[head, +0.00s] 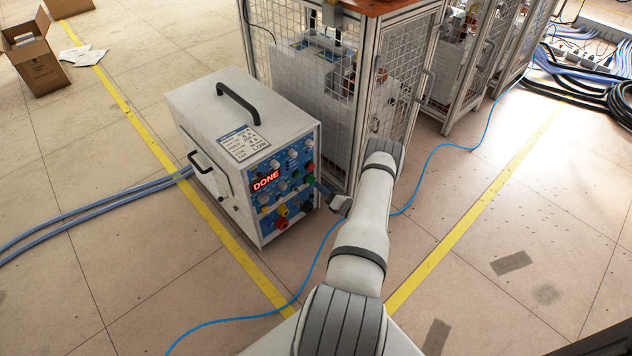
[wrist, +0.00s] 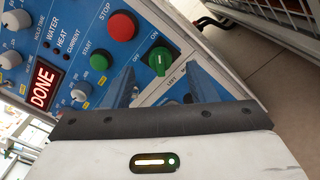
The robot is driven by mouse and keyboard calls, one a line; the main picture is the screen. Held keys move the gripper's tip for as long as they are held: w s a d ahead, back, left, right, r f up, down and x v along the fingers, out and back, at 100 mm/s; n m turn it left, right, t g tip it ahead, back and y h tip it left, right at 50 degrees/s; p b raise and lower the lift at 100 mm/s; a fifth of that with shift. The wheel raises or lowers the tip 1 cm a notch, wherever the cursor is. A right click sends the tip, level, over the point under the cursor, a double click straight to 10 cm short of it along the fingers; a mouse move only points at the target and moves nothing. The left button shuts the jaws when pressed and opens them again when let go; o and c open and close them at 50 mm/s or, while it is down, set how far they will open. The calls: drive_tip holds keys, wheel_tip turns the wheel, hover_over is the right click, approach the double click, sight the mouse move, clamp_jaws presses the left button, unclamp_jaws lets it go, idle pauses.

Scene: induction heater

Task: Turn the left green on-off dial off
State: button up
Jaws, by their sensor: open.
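The green on-off dial (wrist: 160,61) is on the blue front panel of the induction heater, with ON printed above it and OFF to its left in the wrist view. Its exact turn angle is hard to read. My gripper (wrist: 160,75) is open and faces the panel, with one finger on each side of the dial in the picture. I cannot tell whether the fingers touch it. In the head view my gripper (head: 323,191) is at the right edge of the heater's panel (head: 283,180), and the dial is hard to make out there.
A red STOP button (wrist: 122,25) and a green START button (wrist: 100,62) sit left of the dial. The heater's red display (head: 266,181) reads DONE. A wire-mesh cage (head: 395,85) stands close behind my arm. A blue cable (head: 320,250) crosses the floor.

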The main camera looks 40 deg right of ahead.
sight(311, 180)
drive_tip(key=w, duration=0.2)
drive_tip(key=w+b, duration=0.1)
drive_tip(key=w, duration=0.1)
drive_tip(key=shift+w+a, duration=0.2)
drive_tip(key=shift+w, duration=0.2)
drive_tip(key=shift+a, duration=0.1)
drive_tip(key=c, duration=1)
drive_tip(key=shift+o, duration=0.2)
